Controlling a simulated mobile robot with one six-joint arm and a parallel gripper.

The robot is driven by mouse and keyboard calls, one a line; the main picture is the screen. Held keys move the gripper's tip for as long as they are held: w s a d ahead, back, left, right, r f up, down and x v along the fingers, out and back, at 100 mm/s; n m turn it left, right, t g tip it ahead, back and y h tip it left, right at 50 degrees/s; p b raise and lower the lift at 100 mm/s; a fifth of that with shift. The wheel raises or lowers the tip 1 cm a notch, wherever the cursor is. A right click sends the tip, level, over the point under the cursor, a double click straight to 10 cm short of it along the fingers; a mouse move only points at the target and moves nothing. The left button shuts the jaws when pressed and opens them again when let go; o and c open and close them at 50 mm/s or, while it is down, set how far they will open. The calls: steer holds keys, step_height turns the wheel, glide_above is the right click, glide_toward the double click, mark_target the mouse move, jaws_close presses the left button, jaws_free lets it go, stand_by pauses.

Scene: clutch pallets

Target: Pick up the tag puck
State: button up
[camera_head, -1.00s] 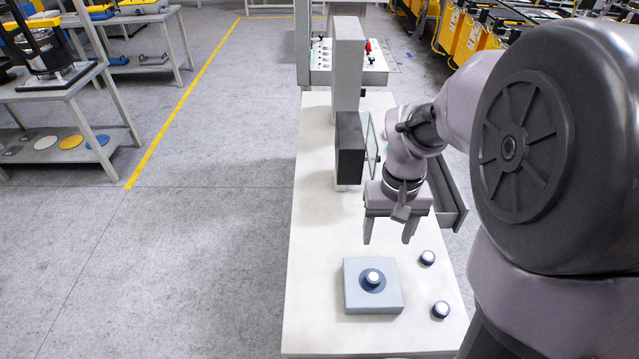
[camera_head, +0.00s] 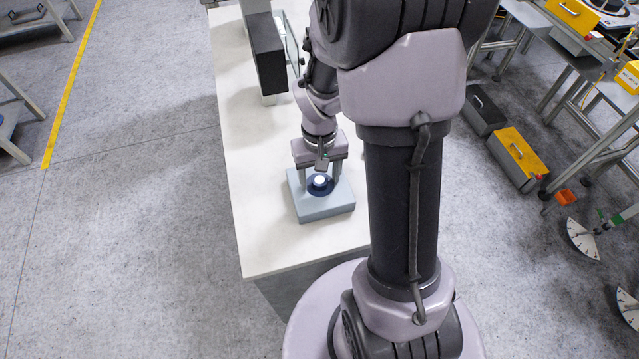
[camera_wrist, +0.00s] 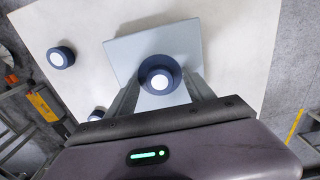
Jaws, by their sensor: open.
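A puck with a white top and dark blue base (camera_wrist: 160,75) sits on a pale blue-grey square block (camera_wrist: 122,50). The same puck (camera_head: 320,181) and block (camera_head: 328,210) show in the head view on the white table. My gripper (camera_head: 320,186) is open, pointing down over the block. In the wrist view its fingers lie on either side of the puck; whether they touch it I cannot tell. Two similar pucks stand on the table, one at upper left (camera_wrist: 61,57) and one partly hidden behind my gripper (camera_wrist: 97,114). Which puck bears the tag cannot be seen.
The white table (camera_head: 262,240) has free room left of the block. A dark upright panel (camera_head: 266,45) stands on the table behind my gripper. My arm hides the table's right side.

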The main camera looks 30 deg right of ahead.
steer(key=shift+r, duration=0.1)
jaws_close()
